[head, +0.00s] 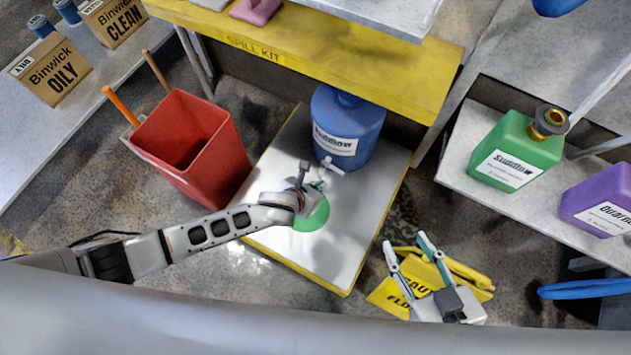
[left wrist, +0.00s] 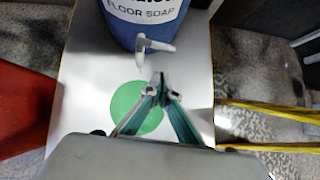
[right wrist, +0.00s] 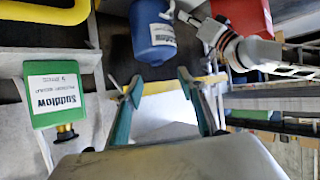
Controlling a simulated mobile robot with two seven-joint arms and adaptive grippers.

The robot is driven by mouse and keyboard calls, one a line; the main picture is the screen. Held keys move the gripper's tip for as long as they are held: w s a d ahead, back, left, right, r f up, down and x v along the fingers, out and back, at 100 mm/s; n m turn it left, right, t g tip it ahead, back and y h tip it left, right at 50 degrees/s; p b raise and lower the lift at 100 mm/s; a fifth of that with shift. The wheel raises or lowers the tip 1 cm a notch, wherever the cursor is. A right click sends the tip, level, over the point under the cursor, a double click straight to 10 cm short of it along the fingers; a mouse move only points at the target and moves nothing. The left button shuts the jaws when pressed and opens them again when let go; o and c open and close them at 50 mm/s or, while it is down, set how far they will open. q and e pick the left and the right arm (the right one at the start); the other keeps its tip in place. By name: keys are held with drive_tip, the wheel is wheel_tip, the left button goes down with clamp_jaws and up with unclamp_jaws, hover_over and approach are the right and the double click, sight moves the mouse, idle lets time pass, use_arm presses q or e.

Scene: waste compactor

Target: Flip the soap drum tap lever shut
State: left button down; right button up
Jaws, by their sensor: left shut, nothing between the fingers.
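The blue soap drum (head: 347,128) stands on the white board, with a pale tap (head: 332,167) low on its front. In the left wrist view the tap (left wrist: 141,46) has a spout pointing down and a lever (left wrist: 162,46) sticking out to the right. My left gripper (head: 318,183) is shut and empty, just in front of and below the tap. In the left wrist view its closed fingertips (left wrist: 157,82) are apart from the tap. My right gripper (head: 405,244) is open and empty, away from the drum. Its spread fingers show in the right wrist view (right wrist: 157,82).
The white board (head: 362,225) carries a green disc (head: 313,214) below the tap. A red bin (head: 190,145) stands left, and a yellow shelf (head: 320,62) overhangs behind the drum. A yellow floor sign (head: 388,298) lies near my right gripper. Green (head: 518,150) and purple jugs (head: 600,205) stand right.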

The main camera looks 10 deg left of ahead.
use_arm(q)
drive_tip(key=w+d+f+b, duration=0.3)
drive_tip(key=w, duration=0.2)
drive_tip(key=shift+w+f, duration=0.15)
drive_tip(key=shift+w, duration=0.05)
use_arm(e)
drive_tip(key=a, duration=0.1)
drive_tip(key=r+m, duration=0.1)
drive_tip(key=a, duration=0.1)
drive_tip(key=shift+w+a+r+t+y, duration=0.15)
drive_tip(key=shift+w+a+t+y, duration=0.15)
drive_tip(key=shift+w+t+y, duration=0.1)
